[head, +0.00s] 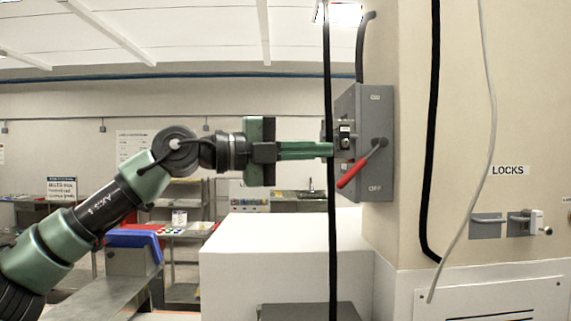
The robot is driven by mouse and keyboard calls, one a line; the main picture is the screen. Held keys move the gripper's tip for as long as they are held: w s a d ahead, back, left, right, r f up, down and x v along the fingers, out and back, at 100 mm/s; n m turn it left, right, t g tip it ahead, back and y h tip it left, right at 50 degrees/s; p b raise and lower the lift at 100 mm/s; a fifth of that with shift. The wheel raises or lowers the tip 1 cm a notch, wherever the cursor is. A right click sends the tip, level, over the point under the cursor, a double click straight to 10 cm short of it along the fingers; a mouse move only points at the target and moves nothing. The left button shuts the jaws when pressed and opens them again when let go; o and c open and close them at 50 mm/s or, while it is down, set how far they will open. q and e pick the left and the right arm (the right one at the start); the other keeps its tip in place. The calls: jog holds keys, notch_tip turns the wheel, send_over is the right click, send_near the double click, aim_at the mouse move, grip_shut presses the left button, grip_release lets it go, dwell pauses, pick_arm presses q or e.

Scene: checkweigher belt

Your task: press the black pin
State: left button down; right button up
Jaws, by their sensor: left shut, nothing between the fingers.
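A grey switch box (377,110) is fixed to the beige wall column, with a red-handled lever (356,170) on its front. A small black part, which looks like the black pin (346,143), sits on the box's left side face. My left gripper (326,150) comes in level from the left, shut and empty. Its green fingertips are at or just short of that side face, close to the black pin. A black hanging cable crosses in front of the fingertips, so I cannot tell if they touch. My right gripper is not in view.
The black cable (332,250) hangs down by the fingertips. A white block (265,260) stands below my left gripper. Another black cable (430,150) and a pale cable run down the wall, near a lock fitting (487,226) under a LOCKS label.

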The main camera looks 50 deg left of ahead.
pick_arm(q)
jog(key=b+v, duration=0.1)
jog(key=v, duration=0.1)
jog(key=b+v, duration=0.1)
jog(key=v, duration=0.2)
jog(key=shift+s+d+r+b, duration=0.15)
jog(key=shift+s+b, duration=0.25)
jog(key=shift+s, duration=0.15)
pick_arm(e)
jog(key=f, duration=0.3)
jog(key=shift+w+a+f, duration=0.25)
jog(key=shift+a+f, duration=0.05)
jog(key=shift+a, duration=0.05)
pick_arm(q)
jog(key=shift+s+d, duration=0.1)
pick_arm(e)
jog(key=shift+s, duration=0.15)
